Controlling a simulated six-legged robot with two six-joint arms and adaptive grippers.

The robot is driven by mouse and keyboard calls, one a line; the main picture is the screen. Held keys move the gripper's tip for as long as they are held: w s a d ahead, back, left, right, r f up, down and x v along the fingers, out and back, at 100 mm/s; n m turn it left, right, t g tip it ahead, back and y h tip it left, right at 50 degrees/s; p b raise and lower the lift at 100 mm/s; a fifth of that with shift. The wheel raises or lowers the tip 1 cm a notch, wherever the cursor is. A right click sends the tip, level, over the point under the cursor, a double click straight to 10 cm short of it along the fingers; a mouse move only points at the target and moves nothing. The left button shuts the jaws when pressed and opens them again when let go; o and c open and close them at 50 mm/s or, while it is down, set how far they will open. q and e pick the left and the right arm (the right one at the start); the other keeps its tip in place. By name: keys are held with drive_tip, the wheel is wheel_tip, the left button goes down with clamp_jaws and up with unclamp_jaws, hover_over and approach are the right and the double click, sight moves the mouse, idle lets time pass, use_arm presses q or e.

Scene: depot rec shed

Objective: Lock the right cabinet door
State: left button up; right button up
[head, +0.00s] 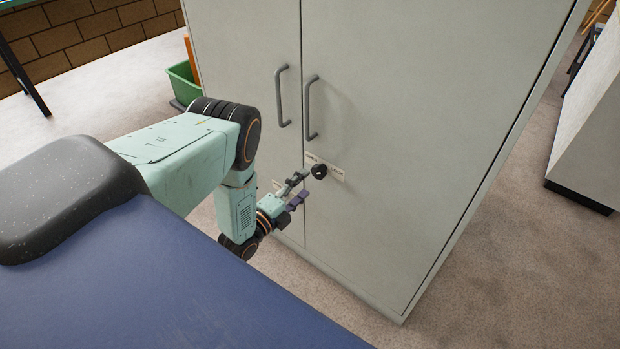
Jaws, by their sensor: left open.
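The right cabinet door (410,130) is a flat pale grey panel. It looks shut, level with the left door (245,60). A grey bar handle (311,108) is fixed near its inner edge. Below the handle is a small round black lock knob (319,171) on a pale label strip (337,174); the lettering is too small to read surely. My left gripper (301,187) is open, its fingertips just left of and close to the knob. I cannot tell whether a finger touches it. My right gripper is not in view.
The left door has its own bar handle (282,96). A green bin (185,84) stands behind the cabinet's left side. A pale grey unit with a dark base (580,197) stands at the right. The carpet (500,270) between it and the cabinet is clear.

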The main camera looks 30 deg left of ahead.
use_arm(q)
drive_tip(key=s, duration=0.7)
drive_tip(key=shift+a, duration=0.25)
drive_tip(key=s+d+f+n+g+y, duration=0.1)
drive_tip(key=s+d+f+n+g, duration=0.4)
drive_tip(key=s+f+n+g, duration=0.7)
drive_tip(key=s+d+r+n+g, duration=0.1)
drive_tip(key=s+d+n+g, duration=0.1)
drive_tip(key=s+d+n, duration=0.35)
drive_tip(key=s+d+r+n+g, duration=0.2)
drive_tip(key=s+g, duration=0.1)
drive_tip(key=s, duration=0.5)
wheel_tip(320, 180, up, 7)
drive_tip(key=s+d+g, duration=0.1)
drive_tip(key=d, duration=0.1)
drive_tip(key=shift+s, duration=0.35)
